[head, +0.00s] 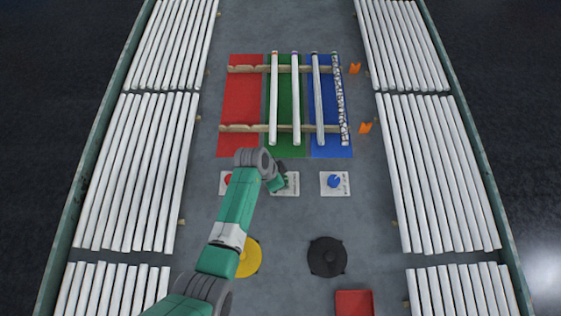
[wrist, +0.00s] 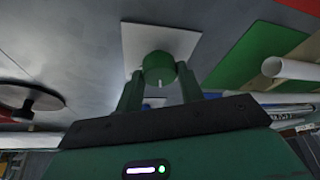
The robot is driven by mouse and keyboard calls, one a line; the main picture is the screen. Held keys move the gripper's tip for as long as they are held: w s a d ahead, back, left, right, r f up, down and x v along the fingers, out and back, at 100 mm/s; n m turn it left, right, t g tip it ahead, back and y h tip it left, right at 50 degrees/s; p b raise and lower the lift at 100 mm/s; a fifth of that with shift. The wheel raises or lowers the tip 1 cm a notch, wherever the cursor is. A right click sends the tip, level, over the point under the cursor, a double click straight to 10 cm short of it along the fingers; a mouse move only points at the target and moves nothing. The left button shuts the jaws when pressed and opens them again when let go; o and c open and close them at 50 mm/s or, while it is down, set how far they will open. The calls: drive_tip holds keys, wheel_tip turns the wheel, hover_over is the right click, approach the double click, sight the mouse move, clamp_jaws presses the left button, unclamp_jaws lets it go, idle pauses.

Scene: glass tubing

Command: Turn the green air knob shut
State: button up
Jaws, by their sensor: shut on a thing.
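The green air knob (wrist: 158,69) sits on a white plate (wrist: 185,42) in the wrist view, with a pale mark on its face. My gripper (wrist: 158,88) has one finger on each side of the knob and is shut on it. In the head view my gripper (head: 283,178) is over the middle white plate (head: 288,188), and my wrist mostly hides the green knob there.
A red knob (head: 228,180) is left and a blue knob (head: 334,181) right. Glass tubes (head: 296,100) lie on wooden supports (head: 235,128) beyond. A yellow disc (head: 248,258), black disc (head: 327,257) and red tray (head: 354,303) are nearer. Tube racks line both sides.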

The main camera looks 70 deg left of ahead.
drive_tip(key=n+y+p, duration=0.1)
drive_tip(key=n, duration=0.2)
drive_tip(key=shift+w+d+r+p, duration=0.1)
drive_tip(key=shift+r+p, duration=0.05)
drive_tip(key=shift+p, duration=0.2)
drive_tip(key=shift+n+g+y+p, duration=0.4)
drive_tip(key=shift+n+y+p, duration=0.25)
drive_tip(key=shift+n, duration=1.05)
drive_tip(key=o, duration=1)
drive_tip(key=p+v, duration=0.2)
drive_tip(key=v, duration=0.5)
drive_tip(key=shift+d+r, duration=0.15)
drive_tip(key=shift+r, duration=0.15)
